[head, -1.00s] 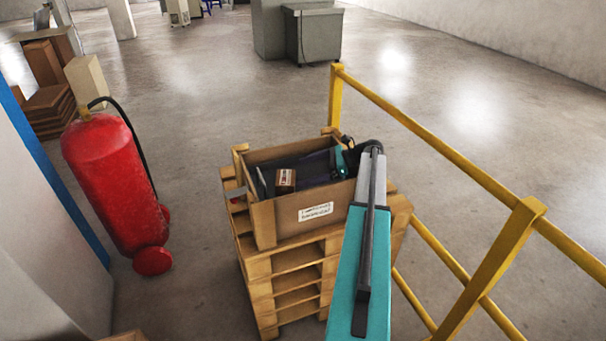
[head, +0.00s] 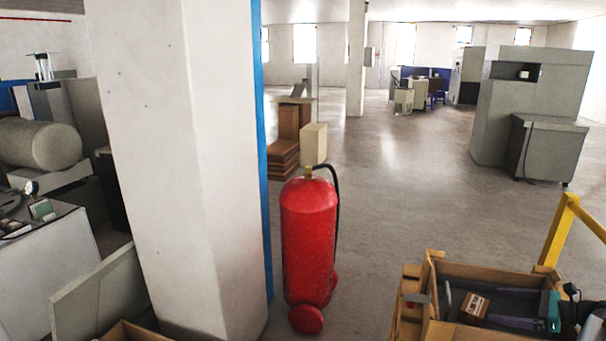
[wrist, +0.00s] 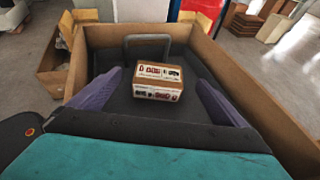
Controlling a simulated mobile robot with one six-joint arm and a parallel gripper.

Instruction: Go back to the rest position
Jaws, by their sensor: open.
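My gripper (wrist: 159,76) is open, with its two purple fingers spread apart in the wrist view. It also shows low at the right of the head view (head: 510,321), at the wooden crate (head: 428,281). A small brown box with a printed label (wrist: 158,82) appears between and ahead of the fingers, and shows in the head view too (head: 474,306). The fingers do not grip it. The crate walls (wrist: 240,80) surround the box and fingers in the wrist view. How far the fingertips are above the crate floor is hard to tell.
A red fire extinguisher (head: 309,240) stands left of the crate, beside a white column (head: 205,150). A yellow rail (head: 557,230) is close behind the crate on the right. Grey cabinets (head: 545,150) stand farther back. The middle floor is clear.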

